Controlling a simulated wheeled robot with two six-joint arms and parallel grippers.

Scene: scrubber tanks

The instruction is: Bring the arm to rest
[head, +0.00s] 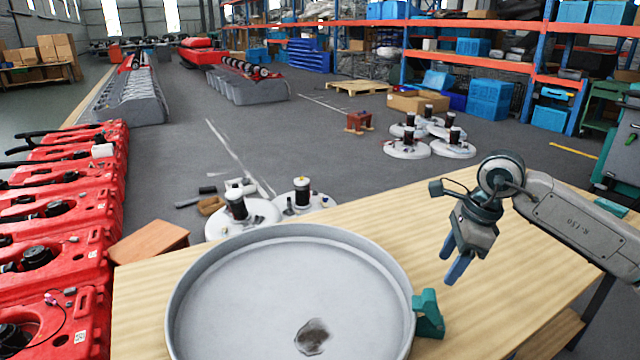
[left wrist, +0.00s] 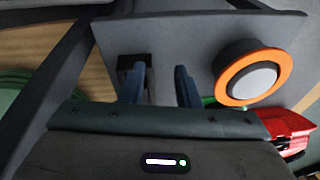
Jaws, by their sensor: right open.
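My right arm (head: 575,222) comes in from the right in the head view. Its gripper (head: 451,268) points down over the wooden table, to the right of the round grey tank lid or tray (head: 400,268). Its blue fingers are apart, with nothing seen between them. In the left wrist view, the blue fingers of my left gripper (left wrist: 163,78) stand apart with a visible gap and hold nothing that I can see. My left arm does not show in the head view.
The tray has a dark patch (head: 312,337) inside and a teal block (head: 428,314) at its right rim. Bare wooden tabletop (head: 520,285) lies right of it. Red tanks (head: 60,215) line the left. An orange-ringed round part (left wrist: 252,76) shows in the left wrist view.

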